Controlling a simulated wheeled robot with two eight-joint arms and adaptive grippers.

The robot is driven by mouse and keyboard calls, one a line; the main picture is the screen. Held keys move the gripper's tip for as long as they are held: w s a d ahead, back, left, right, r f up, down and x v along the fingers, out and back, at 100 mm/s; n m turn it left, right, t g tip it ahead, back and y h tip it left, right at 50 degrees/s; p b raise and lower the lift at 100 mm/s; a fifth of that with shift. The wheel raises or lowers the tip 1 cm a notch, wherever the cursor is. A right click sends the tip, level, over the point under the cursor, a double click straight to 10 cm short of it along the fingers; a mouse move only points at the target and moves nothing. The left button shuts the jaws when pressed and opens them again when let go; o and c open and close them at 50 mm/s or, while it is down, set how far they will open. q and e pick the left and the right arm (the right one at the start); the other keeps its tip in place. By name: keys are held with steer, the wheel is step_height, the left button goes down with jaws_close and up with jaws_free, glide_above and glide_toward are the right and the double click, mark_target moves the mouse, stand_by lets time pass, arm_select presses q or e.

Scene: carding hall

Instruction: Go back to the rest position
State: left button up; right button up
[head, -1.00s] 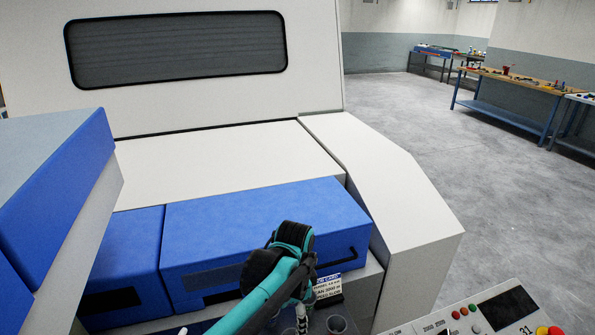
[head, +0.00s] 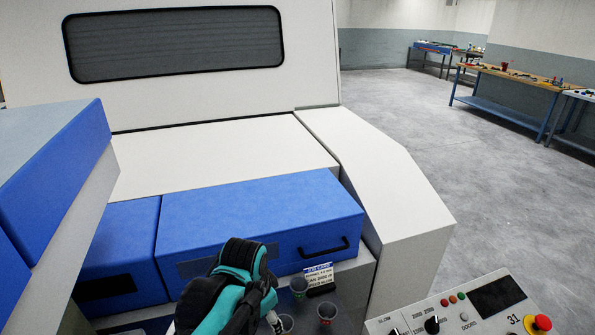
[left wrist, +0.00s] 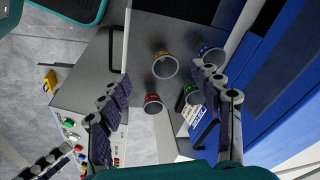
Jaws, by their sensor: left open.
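My left gripper shows best in the left wrist view (left wrist: 160,82), where its dark fingers with purple pads stand wide apart and nothing is between the pads. Its arm's black and teal wrist (head: 238,280) is at the bottom middle of the head view, in front of the blue machine drawer; the fingertips are hidden there. Below the fingers is a grey surface with several cups, among them a red-rimmed cup (left wrist: 153,103) and an amber-rimmed cup (left wrist: 165,65).
A control panel (head: 455,312) with buttons stands at lower right. A job card (head: 318,275) stands behind the cups. The blue drawer (head: 265,217) has a black handle. A blue-topped block (head: 50,170) rises at left. Open floor (head: 480,160) lies right, before workbenches.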

arm_select(q)
steer(key=s+a+f+n+t+b, duration=0.1)
steer(key=s+a+n+t, duration=0.3)
steer(key=s+a+n, duration=0.4)
steer(key=shift+s+a+f+n+t+y, duration=0.35)
steer(key=shift+a+f+n, duration=0.3)
steer(key=shift+a, duration=0.4)
